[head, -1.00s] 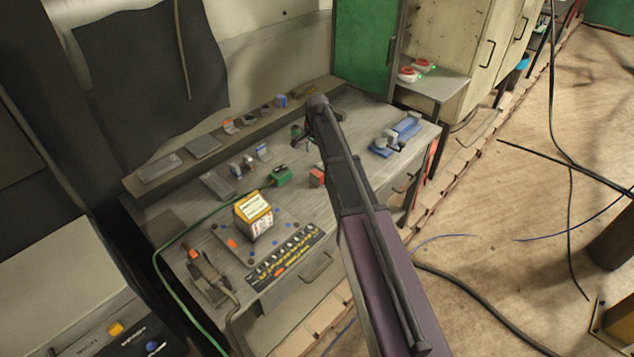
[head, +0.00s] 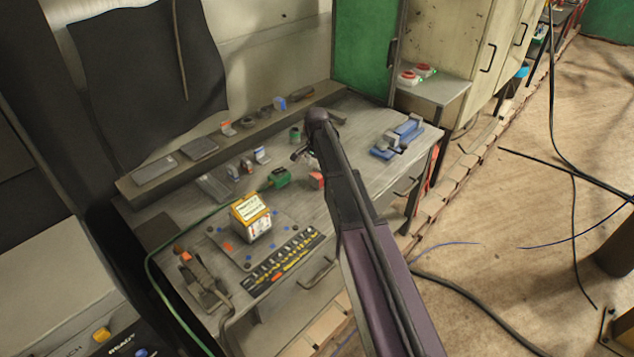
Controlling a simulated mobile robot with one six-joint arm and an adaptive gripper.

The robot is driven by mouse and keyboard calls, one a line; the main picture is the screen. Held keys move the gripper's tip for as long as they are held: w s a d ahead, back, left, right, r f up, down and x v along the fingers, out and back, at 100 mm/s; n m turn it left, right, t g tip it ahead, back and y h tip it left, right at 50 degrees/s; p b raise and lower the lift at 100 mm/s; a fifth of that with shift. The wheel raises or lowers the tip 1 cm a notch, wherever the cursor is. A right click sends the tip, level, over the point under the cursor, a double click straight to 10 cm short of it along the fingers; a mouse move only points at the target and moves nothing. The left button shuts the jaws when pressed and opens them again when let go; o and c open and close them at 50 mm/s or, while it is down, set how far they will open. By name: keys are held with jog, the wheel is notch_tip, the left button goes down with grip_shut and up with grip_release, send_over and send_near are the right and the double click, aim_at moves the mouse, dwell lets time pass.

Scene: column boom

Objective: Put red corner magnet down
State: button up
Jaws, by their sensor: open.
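A small red block (head: 316,181), which looks like the red corner magnet, stands on the grey workbench (head: 330,213) just left of my arm. My arm partly covers its right side. My gripper (head: 299,156) is above the bench, beyond the red block in the picture, and is small and dark. Its jaws are open, and I see nothing held between them. The gap between the gripper and the bench top cannot be judged.
A blue vise-like tool (head: 397,137) is at the right. A raised shelf with small items runs along the back. Bare bench lies in front of the red block.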

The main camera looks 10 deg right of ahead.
aim_at(317, 175)
jog(key=shift+f+b, duration=2.6)
jog(key=shift+f, duration=0.05)
jog(key=c, duration=1.3)
